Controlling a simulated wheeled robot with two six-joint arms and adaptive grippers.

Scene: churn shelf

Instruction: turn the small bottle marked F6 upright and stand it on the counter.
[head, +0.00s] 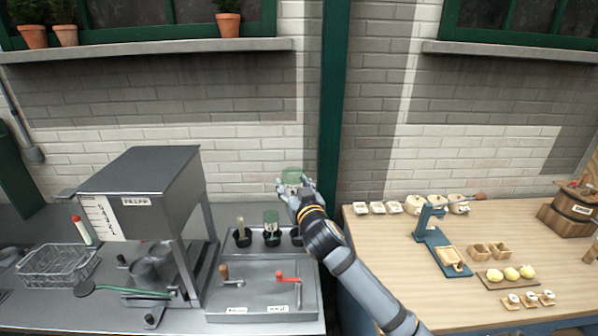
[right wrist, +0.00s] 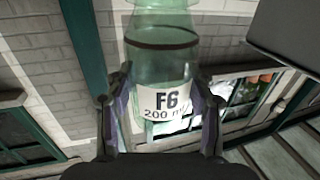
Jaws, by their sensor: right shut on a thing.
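The small bottle marked F6 (right wrist: 163,97) is pale green glass with a dark band and a white label reading "F6 200 ml". In the right wrist view it lies between the two fingers of my right gripper (right wrist: 163,110), which are shut on it at the label. In the head view the bottle (head: 293,177) is held in the air above the back right of the grey counter (head: 240,194), in front of the brick wall. My right gripper (head: 296,190) partly covers it there, and its tilt is hard to tell. My left gripper is not in view.
Below the bottle are black cups (head: 242,238), one with a green bottle (head: 271,222). A metal tray (head: 255,297) with two cranks lies in front. A grey machine (head: 150,185) and wire basket (head: 58,264) stand left. A wooden table (head: 385,245) with small items stands right.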

